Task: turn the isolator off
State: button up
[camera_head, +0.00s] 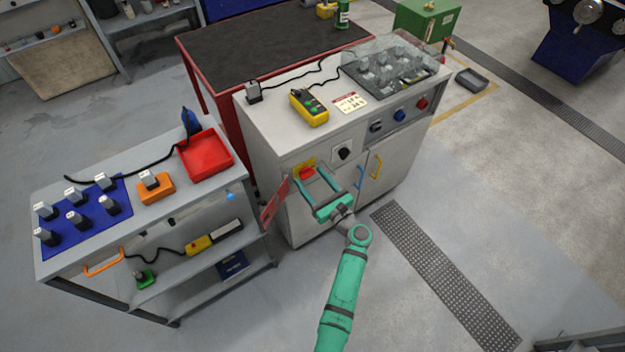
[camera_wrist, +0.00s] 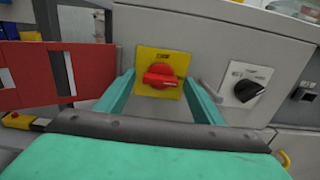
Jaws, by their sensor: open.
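The isolator (camera_head: 307,172) is a red rotary handle on a yellow plate on the front of the grey cabinet. In the wrist view the red handle (camera_wrist: 159,76) lies roughly level, on the yellow plate (camera_wrist: 150,56). My gripper (camera_head: 311,178) is open in front of it, with its two green fingers to the left and right of the plate. The gripper also shows in the wrist view (camera_wrist: 160,88), with the red handle between the fingers. I cannot tell whether the fingers touch the handle.
A red panel (camera_head: 274,202) stands out at the cabinet's left edge, close to my left finger. A black rotary knob (camera_head: 344,153) is right of the isolator. A grey trolley (camera_head: 160,235) stands left. The floor at right is mostly clear.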

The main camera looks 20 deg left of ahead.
jog(key=shift+w+d, duration=0.1)
jog(key=c, duration=1)
jog(key=shift+c, duration=0.2)
